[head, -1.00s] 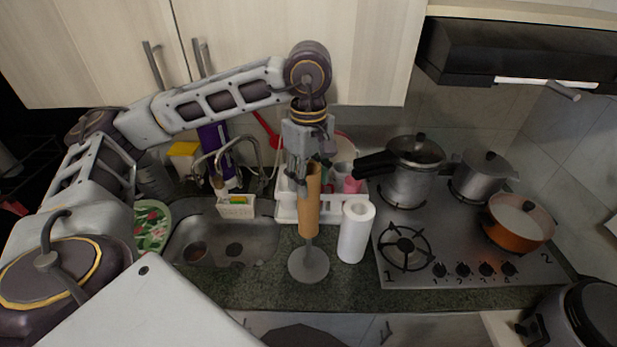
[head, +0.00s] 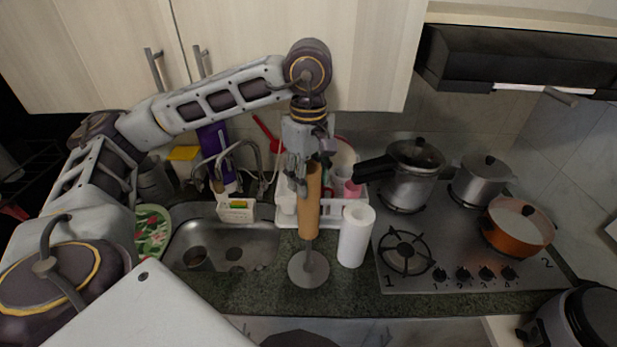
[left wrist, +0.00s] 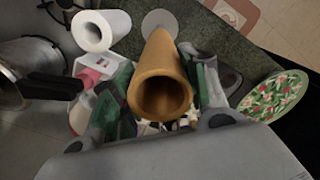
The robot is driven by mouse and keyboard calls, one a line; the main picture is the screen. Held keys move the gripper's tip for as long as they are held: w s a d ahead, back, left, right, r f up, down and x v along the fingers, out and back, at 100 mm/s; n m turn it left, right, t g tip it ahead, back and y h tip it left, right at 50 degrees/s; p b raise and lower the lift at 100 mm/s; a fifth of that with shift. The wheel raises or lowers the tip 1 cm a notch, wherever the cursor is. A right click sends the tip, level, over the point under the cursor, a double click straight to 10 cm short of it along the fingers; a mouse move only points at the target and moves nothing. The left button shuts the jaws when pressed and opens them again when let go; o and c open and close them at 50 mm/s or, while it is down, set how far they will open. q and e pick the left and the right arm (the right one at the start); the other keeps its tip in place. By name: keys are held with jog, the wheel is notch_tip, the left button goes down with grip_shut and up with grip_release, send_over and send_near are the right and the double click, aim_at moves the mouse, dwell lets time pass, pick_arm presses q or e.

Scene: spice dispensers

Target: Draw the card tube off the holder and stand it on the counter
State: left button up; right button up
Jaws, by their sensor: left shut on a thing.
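The brown card tube (head: 310,207) stands nearly upright over the grey holder (head: 309,268), whose round base rests on the counter. A stretch of the holder's post shows between the tube's lower end and the base. How far the post reaches inside the tube is hidden. My left gripper (head: 303,178) is shut on the tube's upper part from above. In the left wrist view the tube (left wrist: 163,75) sits between the two fingers, its open top facing the camera, with the holder's base (left wrist: 159,19) beyond it. My right gripper is not in view.
A white paper roll (head: 355,236) stands close to the right of the holder. A white rack (head: 340,212) with utensils is behind, the sink (head: 225,245) to the left, the hob (head: 465,250) with pots to the right. Some dark counter (head: 262,290) is bare in front.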

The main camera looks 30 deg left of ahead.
pick_arm(q)
notch_tip(320, 180, up, 9)
dwell(5.9)
jog(key=shift+r, duration=1.8)
